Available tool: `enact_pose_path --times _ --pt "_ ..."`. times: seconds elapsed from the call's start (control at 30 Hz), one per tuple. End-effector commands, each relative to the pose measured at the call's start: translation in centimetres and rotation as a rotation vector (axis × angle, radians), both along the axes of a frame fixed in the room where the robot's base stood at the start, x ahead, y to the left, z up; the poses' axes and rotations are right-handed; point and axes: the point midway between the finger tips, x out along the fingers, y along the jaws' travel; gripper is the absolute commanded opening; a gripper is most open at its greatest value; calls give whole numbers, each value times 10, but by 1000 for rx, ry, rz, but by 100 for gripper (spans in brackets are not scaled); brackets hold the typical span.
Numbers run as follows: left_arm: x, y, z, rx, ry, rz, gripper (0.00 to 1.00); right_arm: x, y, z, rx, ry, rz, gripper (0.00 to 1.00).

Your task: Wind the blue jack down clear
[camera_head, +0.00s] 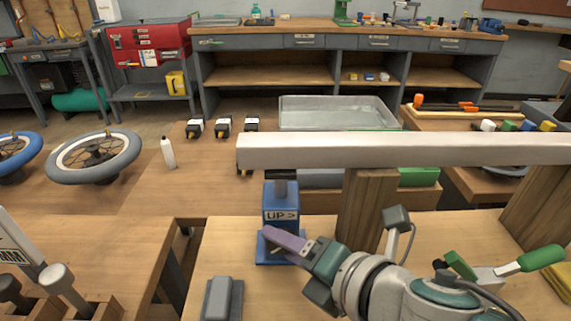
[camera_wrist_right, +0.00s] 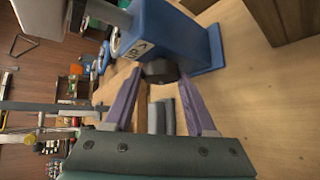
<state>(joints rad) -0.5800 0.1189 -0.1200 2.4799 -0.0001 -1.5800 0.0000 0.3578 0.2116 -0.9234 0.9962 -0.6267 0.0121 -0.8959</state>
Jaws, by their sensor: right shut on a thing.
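The blue jack (camera_head: 281,207) stands upright on the light wooden bench under the long pale beam (camera_head: 400,150), with an "UP >" label on its face. Its grey post (camera_head: 280,188) rises to the beam's underside; I cannot tell if they touch. In the right wrist view the jack's blue body (camera_wrist_right: 165,38) is close ahead, with a dark round knob (camera_wrist_right: 160,70) on its side. My right gripper (camera_head: 270,236) has its purple fingers at the jack's front, shut on this knob. The knob is hidden behind the fingers in the head view. My left gripper is not in view.
A wooden block (camera_head: 367,205) stands under the beam, right of the jack. A grey block (camera_head: 222,298) lies on the bench at the front left. A green-handled tool (camera_head: 540,259) is at the right. Bare bench lies left of the jack.

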Motion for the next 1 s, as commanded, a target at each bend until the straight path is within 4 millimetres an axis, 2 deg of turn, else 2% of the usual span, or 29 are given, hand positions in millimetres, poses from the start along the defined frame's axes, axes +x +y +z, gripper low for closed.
enact_pose_path --times 0.03,0.1,0.4,0.7,1.0 --pt "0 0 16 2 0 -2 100 1 1 10 -46 -1 0 1" --pt "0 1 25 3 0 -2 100 1 2 10 -111 -1 0 1" --pt "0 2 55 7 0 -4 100 1 6 9 -394 -2 0 1" --pt "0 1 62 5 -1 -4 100 0 9 5 -629 0 1 1" --pt "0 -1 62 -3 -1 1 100 0 9 4 -729 -1 0 1"
